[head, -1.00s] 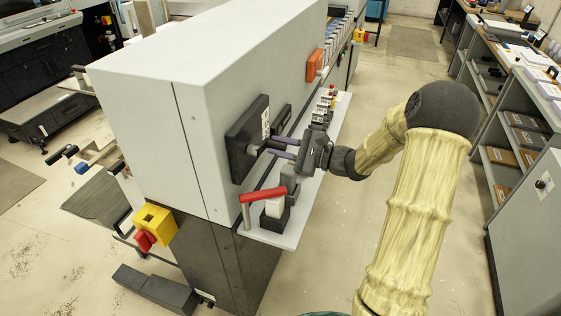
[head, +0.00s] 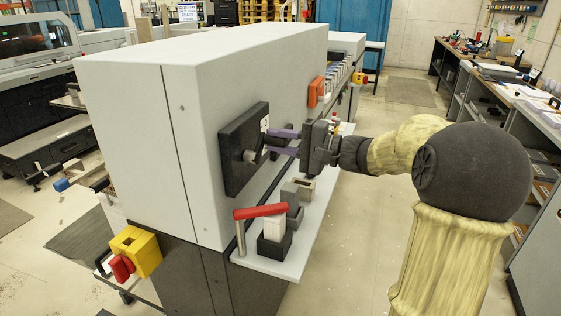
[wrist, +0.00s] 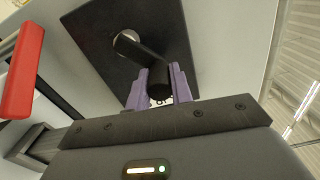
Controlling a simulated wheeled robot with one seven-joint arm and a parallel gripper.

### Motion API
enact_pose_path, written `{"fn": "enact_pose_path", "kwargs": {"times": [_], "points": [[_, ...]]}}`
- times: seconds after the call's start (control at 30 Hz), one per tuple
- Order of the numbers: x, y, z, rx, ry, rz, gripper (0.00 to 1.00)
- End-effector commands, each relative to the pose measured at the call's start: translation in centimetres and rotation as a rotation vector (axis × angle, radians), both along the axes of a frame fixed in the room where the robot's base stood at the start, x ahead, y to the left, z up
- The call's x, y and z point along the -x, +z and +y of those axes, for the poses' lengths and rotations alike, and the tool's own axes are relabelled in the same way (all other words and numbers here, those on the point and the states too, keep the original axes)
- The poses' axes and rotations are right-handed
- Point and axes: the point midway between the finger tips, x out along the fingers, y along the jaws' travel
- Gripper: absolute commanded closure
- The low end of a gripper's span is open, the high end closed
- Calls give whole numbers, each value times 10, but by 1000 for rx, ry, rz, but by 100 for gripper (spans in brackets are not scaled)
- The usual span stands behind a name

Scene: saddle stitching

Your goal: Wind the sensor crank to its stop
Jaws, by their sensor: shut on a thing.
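The sensor crank (wrist: 143,55) is a dark arm on a light round hub, mounted on a black square plate (head: 232,168) on the side of the grey machine. My gripper (wrist: 160,88) has two purple fingers, shut on the outer end of the crank. The wrist view shows a finger on each side of that end. In the head view my gripper (head: 283,142) reaches in from the right, and its fingers point left at the plate. The fingers partly hide the crank there. I cannot tell whether the crank is at its stop.
An orange box (head: 316,91) is on the machine wall farther back. The floor to the right is open.

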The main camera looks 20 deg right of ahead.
Motion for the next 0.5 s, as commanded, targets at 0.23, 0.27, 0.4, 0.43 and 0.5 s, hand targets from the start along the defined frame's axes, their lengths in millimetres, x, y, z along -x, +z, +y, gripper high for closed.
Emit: {"fn": "enact_pose_path", "kwargs": {"times": [0.23, 0.27, 0.4, 0.43, 0.5], "points": [[5, -1, 4, 107, 0, -146, 100], [6, 0, 4, 119, 0, -160, 100], [8, 3, 6, 162, -1, -220, 100], [9, 4, 6, 170, -1, -231, 100], [10, 6, 7, 184, 0, -252, 100]]}}
